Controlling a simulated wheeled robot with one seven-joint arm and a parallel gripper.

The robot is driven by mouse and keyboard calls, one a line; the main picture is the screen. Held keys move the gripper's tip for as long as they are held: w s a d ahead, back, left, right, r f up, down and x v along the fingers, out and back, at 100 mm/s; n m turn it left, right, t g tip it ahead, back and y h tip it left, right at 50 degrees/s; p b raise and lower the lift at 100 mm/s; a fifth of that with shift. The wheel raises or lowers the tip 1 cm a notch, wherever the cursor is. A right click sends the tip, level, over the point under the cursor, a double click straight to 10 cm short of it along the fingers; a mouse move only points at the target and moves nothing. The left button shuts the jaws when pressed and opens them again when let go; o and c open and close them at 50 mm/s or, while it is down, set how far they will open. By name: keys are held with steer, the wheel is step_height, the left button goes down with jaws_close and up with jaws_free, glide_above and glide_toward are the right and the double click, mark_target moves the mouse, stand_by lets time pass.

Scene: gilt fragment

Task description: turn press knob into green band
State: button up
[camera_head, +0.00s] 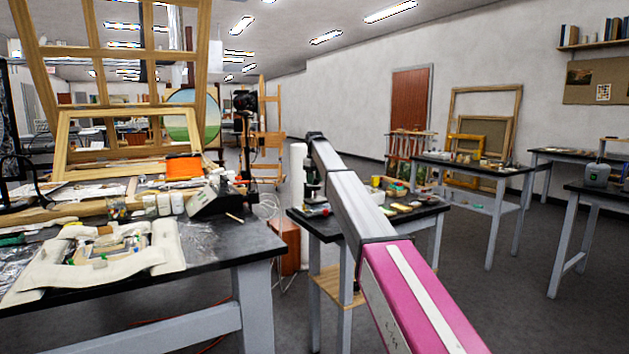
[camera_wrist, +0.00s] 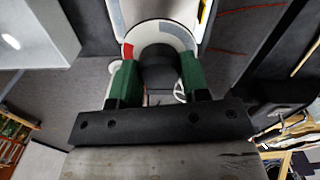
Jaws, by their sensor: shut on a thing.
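In the wrist view my gripper (camera_wrist: 160,76) has its two green fingers on either side of a dark, rounded knob (camera_wrist: 160,70), shut on it. Behind the knob is a round, pale dial (camera_wrist: 160,28) with a red segment (camera_wrist: 128,50) at its left and a grey-blue segment along its top. The fingers and knob cover the dial's lower part. I see no green band on the visible part of the dial, and no pointer mark on the knob that I can make out. In the head view my arm reaches toward the middle table, and the grip is too small to read.
In the head view a small black-topped table (camera_head: 400,213) with tools and jars stands at the middle. A cluttered worktable (camera_head: 235,248) with frames, a padded cradle and an orange spool is at the left. More tables stand at the right, with open floor (camera_head: 500,290) between.

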steer(key=m, duration=0.5)
steer(key=shift+w+r+m, duration=0.1)
steer(key=shift+m, duration=0.3)
steer(key=m, duration=0.6)
steer(key=shift+d, duration=0.15)
steer(key=m, duration=0.6)
steer(key=shift+m, duration=0.3)
steer(key=m, duration=0.5)
steer(key=shift+d+m, duration=0.1)
steer(key=shift+m, duration=0.2)
steer(key=o, duration=0.9)
steer(key=shift+o, duration=0.2)
